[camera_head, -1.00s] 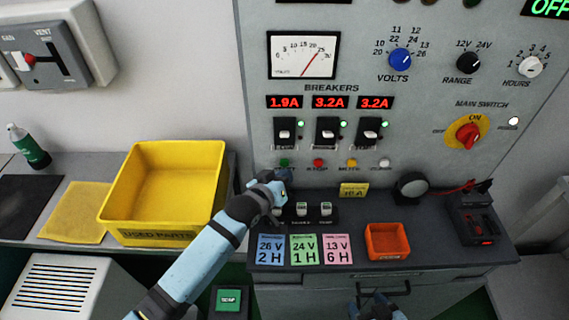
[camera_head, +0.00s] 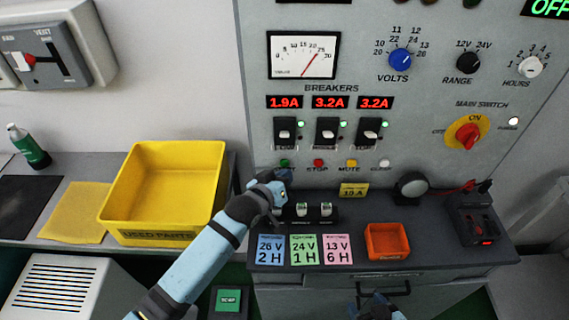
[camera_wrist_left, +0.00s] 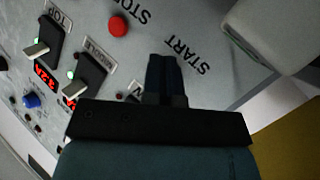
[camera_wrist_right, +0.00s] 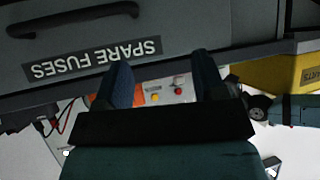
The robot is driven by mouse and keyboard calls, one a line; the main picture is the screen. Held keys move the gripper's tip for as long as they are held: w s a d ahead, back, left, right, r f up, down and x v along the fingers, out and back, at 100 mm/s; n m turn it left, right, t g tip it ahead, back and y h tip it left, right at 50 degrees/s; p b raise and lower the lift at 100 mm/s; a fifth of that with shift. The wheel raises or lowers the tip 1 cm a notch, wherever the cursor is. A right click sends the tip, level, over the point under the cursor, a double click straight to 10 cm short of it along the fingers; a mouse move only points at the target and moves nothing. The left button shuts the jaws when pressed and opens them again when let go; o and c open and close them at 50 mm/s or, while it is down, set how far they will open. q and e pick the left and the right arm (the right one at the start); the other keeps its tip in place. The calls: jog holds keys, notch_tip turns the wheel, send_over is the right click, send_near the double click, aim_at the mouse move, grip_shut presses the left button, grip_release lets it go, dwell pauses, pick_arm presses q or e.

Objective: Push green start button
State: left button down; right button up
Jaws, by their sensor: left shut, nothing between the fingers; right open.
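The green start button (camera_head: 284,162) is at the left end of a row of small buttons on the grey panel, below the breakers. My left gripper (camera_head: 283,184) is shut and empty, just below this button in the head view. In the left wrist view, the shut fingers (camera_wrist_left: 165,62) point at the panel beside the START label (camera_wrist_left: 186,55). The green button itself does not show there; the fingers seem to cover it. I cannot tell whether they touch it. My right gripper (camera_head: 376,303) is open and empty, low in front of the drawer; its fingers (camera_wrist_right: 162,65) are apart.
The red stop button (camera_head: 318,163) is right of the green one, followed by a yellow (camera_head: 351,163) and a white button (camera_head: 384,163). A yellow bin (camera_head: 130,180) stands left of my left arm. An orange tray (camera_head: 387,255) and coloured cards (camera_head: 303,250) lie on the ledge.

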pick_arm(q)
jog(key=shift+w, duration=0.1)
dwell(0.6)
jog(key=shift+w, duration=0.3)
jog(key=shift+w, duration=0.45)
dwell(0.7)
jog(key=shift+s, duration=0.1)
jog(key=shift+s+p, duration=0.75)
